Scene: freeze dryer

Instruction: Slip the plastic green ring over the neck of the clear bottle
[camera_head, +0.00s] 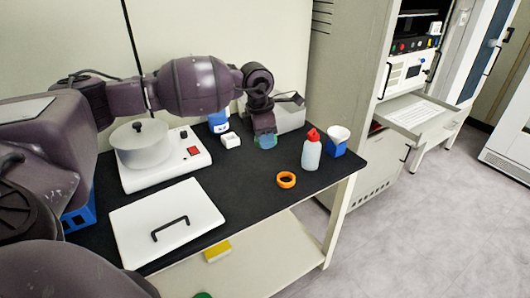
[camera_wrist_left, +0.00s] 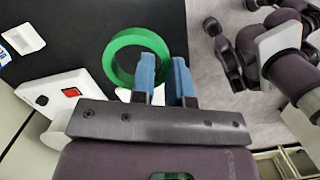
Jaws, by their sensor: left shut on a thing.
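The green ring (camera_wrist_left: 112,63) is a flat plastic band with an open middle. My left gripper (camera_head: 265,140) is shut on its side and holds it over the back of the black table. In the left wrist view, the blue fingertips (camera_wrist_left: 167,72) pinch the ring's wall, and the hole stays clear. In the head view the ring is too small to make out well. The clear bottle (camera_head: 311,154), pale and translucent with a red top, stands upright to the right of the gripper, apart from it. My right gripper cannot be made out.
An orange ring (camera_head: 286,180) lies in front of the bottle. A blue container with a white funnel-like top (camera_head: 338,136) stands right behind the bottle. A hot plate (camera_head: 190,151) with a pot and a white lid-like panel (camera_head: 142,226) fill the left side. The black table is bare around the orange ring.

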